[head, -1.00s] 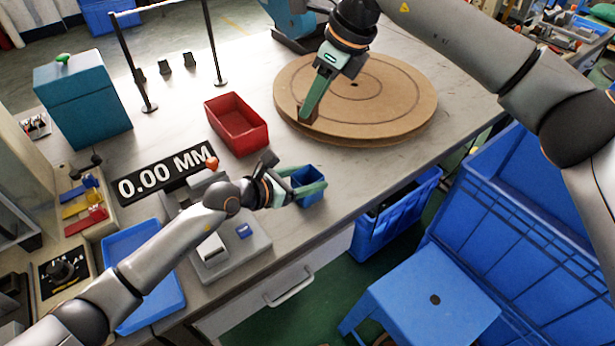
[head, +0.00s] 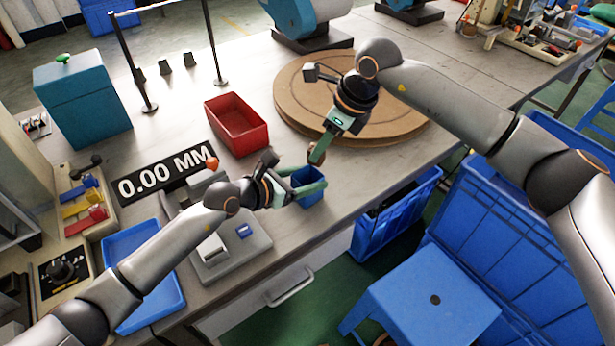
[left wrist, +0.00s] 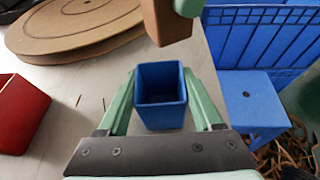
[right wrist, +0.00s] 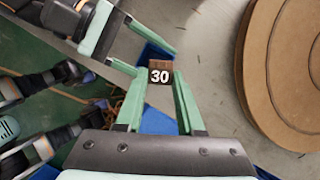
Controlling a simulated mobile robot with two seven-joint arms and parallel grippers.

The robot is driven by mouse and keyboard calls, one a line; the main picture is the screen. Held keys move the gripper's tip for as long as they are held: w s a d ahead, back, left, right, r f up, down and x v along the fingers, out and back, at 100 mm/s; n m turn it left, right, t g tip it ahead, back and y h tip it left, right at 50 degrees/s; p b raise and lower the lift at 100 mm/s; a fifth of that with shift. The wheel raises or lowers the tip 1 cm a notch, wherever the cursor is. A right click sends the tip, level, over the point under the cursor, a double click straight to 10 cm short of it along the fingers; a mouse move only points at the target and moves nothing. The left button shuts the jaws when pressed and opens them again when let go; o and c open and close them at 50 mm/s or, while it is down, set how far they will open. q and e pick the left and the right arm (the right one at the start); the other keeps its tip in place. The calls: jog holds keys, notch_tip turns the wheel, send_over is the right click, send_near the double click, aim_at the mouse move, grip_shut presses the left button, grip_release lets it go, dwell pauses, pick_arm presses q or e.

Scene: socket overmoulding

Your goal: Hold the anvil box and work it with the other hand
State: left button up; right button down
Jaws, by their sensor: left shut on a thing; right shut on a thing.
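A small open-topped blue box (head: 308,177) is upright in my left gripper (head: 306,189), whose green fingers are shut on its two sides. In the left wrist view the blue box (left wrist: 160,90) looks empty, though its floor is dark. My right gripper (head: 320,150) is shut on a brown block (head: 315,156) close above the blue box. In the right wrist view the block (right wrist: 160,72) bears a white "30" and partly hides the blue box (right wrist: 151,53). In the left wrist view the block (left wrist: 166,20) is beyond the box's far rim, apparently apart from it.
A red bin (head: 236,124) stands left of the box. A round brown turntable (head: 290,100) lies behind my right gripper.

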jog(key=shift+c, duration=2.2)
grip_release()
jog(key=shift+f, duration=0.1)
jog(key=v, duration=0.8)
